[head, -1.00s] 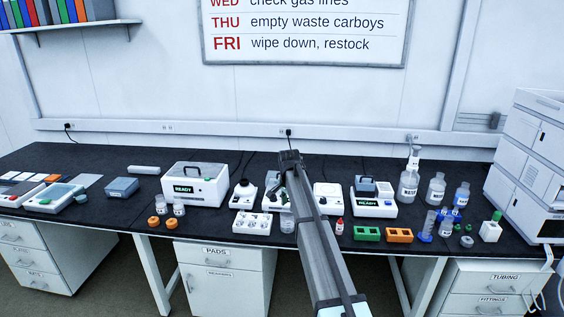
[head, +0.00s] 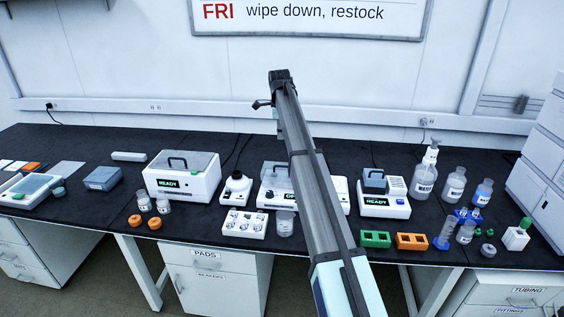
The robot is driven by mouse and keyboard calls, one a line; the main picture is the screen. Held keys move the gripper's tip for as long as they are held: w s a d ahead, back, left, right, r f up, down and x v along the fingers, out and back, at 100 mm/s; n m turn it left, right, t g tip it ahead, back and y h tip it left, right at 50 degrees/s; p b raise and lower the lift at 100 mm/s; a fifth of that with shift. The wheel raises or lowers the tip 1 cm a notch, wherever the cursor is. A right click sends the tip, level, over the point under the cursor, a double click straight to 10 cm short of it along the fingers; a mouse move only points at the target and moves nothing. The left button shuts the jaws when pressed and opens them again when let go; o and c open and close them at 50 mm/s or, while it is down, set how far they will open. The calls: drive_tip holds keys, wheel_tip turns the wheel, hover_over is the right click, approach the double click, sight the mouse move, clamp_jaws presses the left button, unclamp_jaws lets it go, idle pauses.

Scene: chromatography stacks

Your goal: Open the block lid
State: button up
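A small white unit (head: 385,202) with a green READY display stands right of centre on the bench. A blue-grey block-shaped cover (head: 374,181) with a handle sits flat on its left part and looks shut. A larger white box (head: 170,184), also marked READY, has a closed top with a dark handle. I cannot tell for sure which one bears the block lid. My gripper (head: 279,77) is raised in front of the wall, up and left of the small unit and apart from everything. Its fingers are too small and dark to read. My arm hides part of a white device (head: 338,189).
A white rack (head: 246,222) of vials, a green rack (head: 375,239) and an orange rack (head: 411,241) line the front. Bottles, including a wash bottle (head: 425,176), stand right of the small unit. A tall white stack (head: 545,160) closes the right end.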

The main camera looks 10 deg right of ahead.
drive_tip(key=f, duration=0.1)
drive_tip(key=p, duration=0.5)
hover_over(283, 169)
drive_tip(key=s, duration=0.3)
drive_tip(key=f, duration=1.6)
drive_tip(key=shift+a+f, duration=0.15)
drive_tip(key=shift+a, duration=0.25)
clamp_jaws()
